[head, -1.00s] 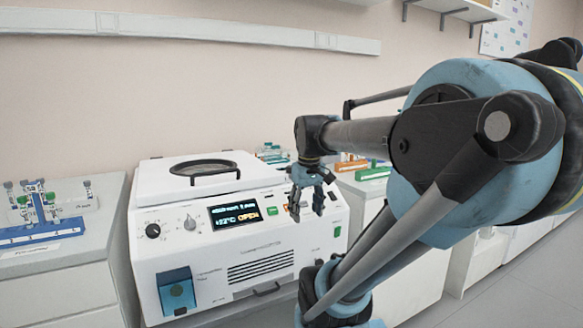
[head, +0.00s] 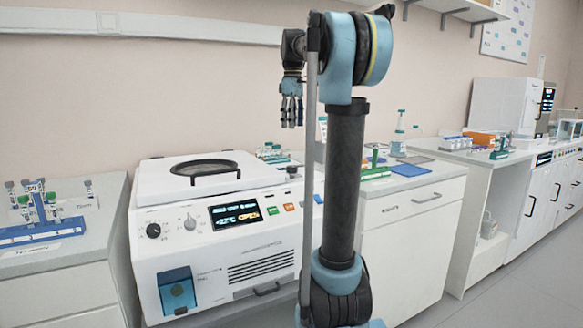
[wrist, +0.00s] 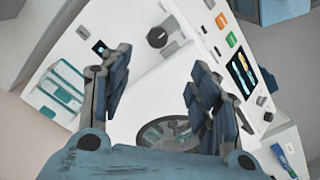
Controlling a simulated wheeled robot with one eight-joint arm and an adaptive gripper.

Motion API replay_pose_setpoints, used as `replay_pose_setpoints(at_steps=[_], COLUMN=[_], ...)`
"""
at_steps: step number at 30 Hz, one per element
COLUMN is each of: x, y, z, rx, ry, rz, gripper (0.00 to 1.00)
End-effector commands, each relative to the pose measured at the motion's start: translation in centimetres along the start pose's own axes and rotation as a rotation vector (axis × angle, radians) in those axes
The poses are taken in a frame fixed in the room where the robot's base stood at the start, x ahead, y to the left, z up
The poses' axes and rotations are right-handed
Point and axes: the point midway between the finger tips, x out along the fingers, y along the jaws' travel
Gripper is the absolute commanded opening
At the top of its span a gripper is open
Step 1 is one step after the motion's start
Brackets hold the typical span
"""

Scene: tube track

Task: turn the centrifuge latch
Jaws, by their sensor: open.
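In the wrist view my gripper (wrist: 158,72) is open and empty, with the knob seen between and past the fingers.
A blue tube rack (head: 40,232) stands on the left counter. A green rack (head: 374,172) and a spray bottle (head: 399,140) are on the right counter. Air around my gripper is clear.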

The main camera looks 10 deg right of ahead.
Motion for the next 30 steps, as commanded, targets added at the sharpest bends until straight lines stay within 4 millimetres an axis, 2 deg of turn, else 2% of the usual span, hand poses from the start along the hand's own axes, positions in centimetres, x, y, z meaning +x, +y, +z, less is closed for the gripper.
replay_pose_setpoints(at_steps=[4,8,30], x=[-0.2,0.8,13.2], y=[0.7,0.7,0.6], z=[-0.5,-0.5,-0.4], rx=[-0.021,-0.023,-0.021], ry=[-0.002,-0.002,-0.002], rz=[-0.003,-0.004,-0.003], gripper=[0.56,0.56,0.56])
